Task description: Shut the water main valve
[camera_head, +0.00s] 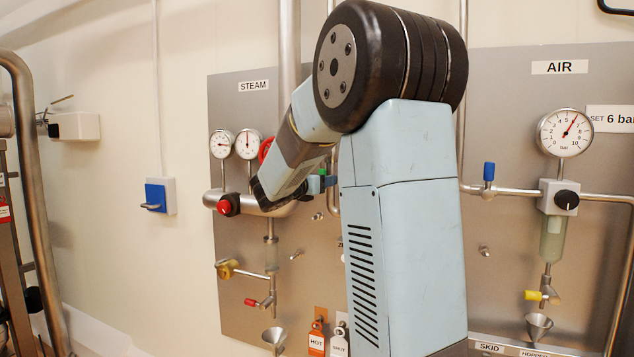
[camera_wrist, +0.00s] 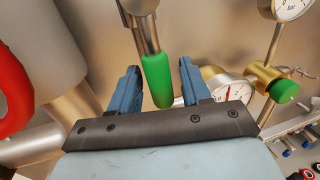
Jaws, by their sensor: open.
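A green-sleeved lever handle (camera_wrist: 158,80) on a metal stem is in the wrist view. I take it as the water valve's handle, but no label for it is readable. My gripper (camera_wrist: 159,68) is open, its two blue fingers on either side of the handle, with a gap visible on each side. The green sleeve reaches down in front of the dark palm bar. In the head view my gripper (camera_head: 330,181) is at the panel, mostly hidden behind my arm; only a sliver of green shows beside it, and the valve body is hidden.
A red handwheel (camera_wrist: 12,90) and a thick pipe (camera_wrist: 65,115) are close on the left in the wrist view. A gauge (camera_wrist: 228,88) and a brass valve with a green knob (camera_wrist: 285,91) are on the right. The steam panel (camera_head: 235,125) has gauges and small valves.

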